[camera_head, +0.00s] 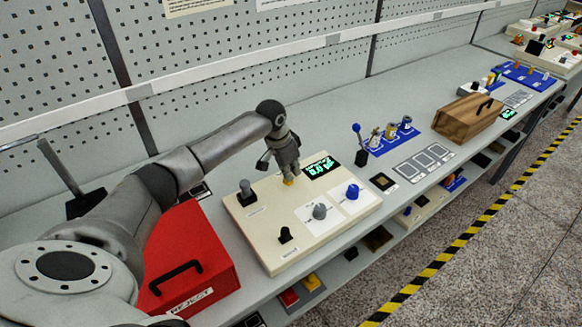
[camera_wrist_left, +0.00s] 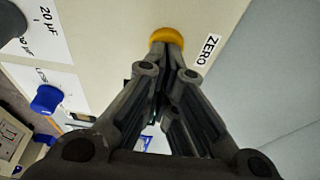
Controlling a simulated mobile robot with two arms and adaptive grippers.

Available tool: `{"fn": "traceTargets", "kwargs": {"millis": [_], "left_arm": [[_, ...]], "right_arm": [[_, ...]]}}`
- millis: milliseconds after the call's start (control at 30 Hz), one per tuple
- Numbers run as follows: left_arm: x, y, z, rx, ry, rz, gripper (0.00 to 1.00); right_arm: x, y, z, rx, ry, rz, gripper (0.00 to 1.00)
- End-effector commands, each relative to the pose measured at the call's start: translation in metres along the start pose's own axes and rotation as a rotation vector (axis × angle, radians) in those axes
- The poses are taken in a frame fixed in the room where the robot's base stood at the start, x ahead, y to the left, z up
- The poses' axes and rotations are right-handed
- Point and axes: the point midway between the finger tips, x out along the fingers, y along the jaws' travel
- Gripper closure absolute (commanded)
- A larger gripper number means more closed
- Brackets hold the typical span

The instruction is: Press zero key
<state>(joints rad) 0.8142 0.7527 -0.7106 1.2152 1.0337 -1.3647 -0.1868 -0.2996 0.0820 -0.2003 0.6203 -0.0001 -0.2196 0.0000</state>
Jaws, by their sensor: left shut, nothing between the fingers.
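The zero key is a round yellow button (camera_wrist_left: 167,36) beside a "ZERO" label (camera_wrist_left: 206,50) in the left wrist view. In the head view the yellow key (camera_head: 288,182) shows just below my left gripper (camera_head: 287,174) on the cream control panel (camera_head: 270,262). My left gripper also shows in the left wrist view (camera_wrist_left: 170,52). Its fingers are closed together and empty, with the tips at the key and covering part of it. They appear to touch it, but I cannot tell whether it is pressed down. My right gripper is not in view.
The panel also carries a lit green display (camera_head: 321,167), a grey knob (camera_head: 320,211), a blue knob (camera_head: 353,191) and black controls. A red reject box (camera_head: 190,258) stands at the left. A wooden box (camera_head: 467,117) stands further along the bench.

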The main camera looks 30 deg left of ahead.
Motion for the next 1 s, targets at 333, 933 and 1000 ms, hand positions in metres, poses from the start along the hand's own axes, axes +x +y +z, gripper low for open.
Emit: {"fn": "traceTargets", "kwargs": {"millis": [333,933,1000], "left_arm": [[-0.050,0.000,-0.013,0.000,0.015,-0.008,1.00],[-0.133,0.001,-0.013,-0.001,0.013,-0.006,1.00],[-0.133,0.001,-0.013,-0.001,0.013,-0.006,1.00]], "right_arm": [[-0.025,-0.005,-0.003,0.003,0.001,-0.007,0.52],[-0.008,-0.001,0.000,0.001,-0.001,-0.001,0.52],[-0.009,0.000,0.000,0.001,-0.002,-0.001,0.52]]}}
